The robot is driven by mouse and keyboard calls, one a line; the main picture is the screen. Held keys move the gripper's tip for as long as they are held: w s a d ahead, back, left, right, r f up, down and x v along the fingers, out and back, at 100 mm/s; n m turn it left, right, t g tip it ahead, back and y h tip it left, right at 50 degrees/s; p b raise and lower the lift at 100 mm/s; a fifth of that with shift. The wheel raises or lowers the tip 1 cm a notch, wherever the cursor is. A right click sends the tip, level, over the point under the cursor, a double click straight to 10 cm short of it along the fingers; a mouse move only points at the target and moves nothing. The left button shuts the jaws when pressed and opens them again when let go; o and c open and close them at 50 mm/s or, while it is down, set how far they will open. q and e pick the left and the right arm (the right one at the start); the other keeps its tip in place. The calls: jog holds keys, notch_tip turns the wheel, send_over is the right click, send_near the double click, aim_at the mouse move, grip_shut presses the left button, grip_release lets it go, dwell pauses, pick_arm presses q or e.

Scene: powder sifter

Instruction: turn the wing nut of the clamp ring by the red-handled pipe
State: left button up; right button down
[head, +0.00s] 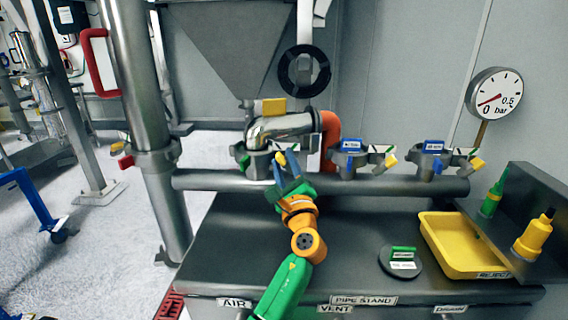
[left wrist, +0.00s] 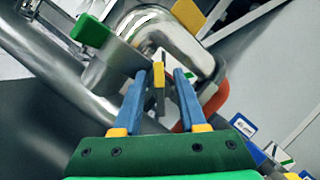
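A polished elbow pipe (head: 282,127) stands on the horizontal pipe, with an orange-red handle (head: 330,138) at its right; the handle partly shows in the left wrist view (left wrist: 212,104). A clamp ring (head: 257,160) circles the elbow's base. Its yellow wing nut (head: 281,158) points toward me and also shows in the left wrist view (left wrist: 158,76). My left gripper (head: 286,170) is at the nut. In the left wrist view its blue fingers (left wrist: 160,78) are apart, one each side of the yellow wing, with gaps visible. My right gripper is out of view.
Two more clamps (head: 352,160) (head: 433,163) with yellow nuts sit to the right. A vertical pipe (head: 135,75) with a red handle (head: 98,62) stands left. A yellow tray (head: 432,232), a dark disc (head: 401,262) and bottles (head: 535,236) occupy the bench's right.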

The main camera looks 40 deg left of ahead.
aim_at(285, 166)
pick_arm(q)
jog(key=b+v, duration=0.1)
jog(key=v, duration=0.5)
jog(key=shift+s+d+f, duration=0.15)
jog(key=shift+d, duration=0.1)
jog(key=shift+s+d, duration=0.2)
jog(key=shift+s, duration=0.05)
